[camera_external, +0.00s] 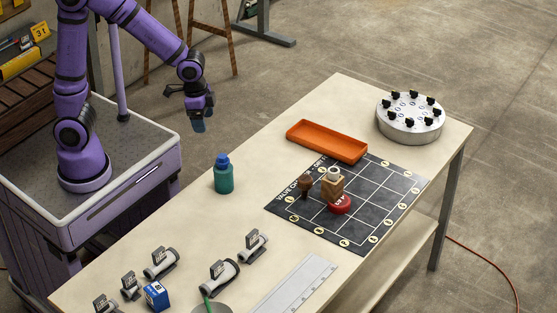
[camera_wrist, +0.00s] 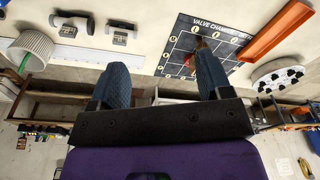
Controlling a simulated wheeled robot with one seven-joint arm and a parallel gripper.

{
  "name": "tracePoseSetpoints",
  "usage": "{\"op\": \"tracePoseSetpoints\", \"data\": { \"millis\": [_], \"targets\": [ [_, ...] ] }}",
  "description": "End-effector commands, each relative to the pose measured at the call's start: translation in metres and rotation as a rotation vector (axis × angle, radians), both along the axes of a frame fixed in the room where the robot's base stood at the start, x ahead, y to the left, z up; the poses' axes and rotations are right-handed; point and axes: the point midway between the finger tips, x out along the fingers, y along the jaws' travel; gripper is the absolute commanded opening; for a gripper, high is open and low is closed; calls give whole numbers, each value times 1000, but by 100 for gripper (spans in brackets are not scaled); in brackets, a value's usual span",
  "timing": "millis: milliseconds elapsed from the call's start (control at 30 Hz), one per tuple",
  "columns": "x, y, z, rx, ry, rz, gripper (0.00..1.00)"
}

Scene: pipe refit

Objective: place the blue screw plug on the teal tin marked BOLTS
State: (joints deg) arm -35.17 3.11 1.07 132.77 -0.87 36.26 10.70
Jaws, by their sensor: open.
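A teal cylinder (camera_external: 223,180), which looks like the tin, stands upright on the left half of the table; I cannot read its marking. A small blue piece (camera_external: 222,160), which looks like the screw plug, sits on top of it. My gripper (camera_external: 200,124) is up and behind the tin, clear of it and of the table. In the wrist view my gripper (camera_wrist: 163,68) has its two blue fingers wide apart with nothing between them. I cannot make out the tin or the plug in the wrist view.
A black gridded mat (camera_external: 383,200) holds a brown piece (camera_external: 306,187), a tan fitting (camera_external: 332,184) and a red disc (camera_external: 340,204). An orange tray (camera_external: 326,142) and a round grey carousel (camera_external: 408,130) stand beyond. Several pipe fittings, a blue box (camera_external: 156,296) and a ruler (camera_external: 292,288) lie nearer.

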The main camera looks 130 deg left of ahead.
Motion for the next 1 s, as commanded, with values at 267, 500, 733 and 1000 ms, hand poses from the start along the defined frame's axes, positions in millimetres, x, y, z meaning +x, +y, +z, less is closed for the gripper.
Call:
{"op": "tracePoseSetpoints", "data": {
  "millis": [267, 500, 733, 1000],
  "targets": [
    [-12, -97, 73, 46, -101, -155, 72],
    [-50, -168, 115, 64, -188, -279, 72],
    [-98, -217, 139, 68, -272, -392, 72],
    [-129, -238, 146, 62, -319, -455, 72]
  ]
}}
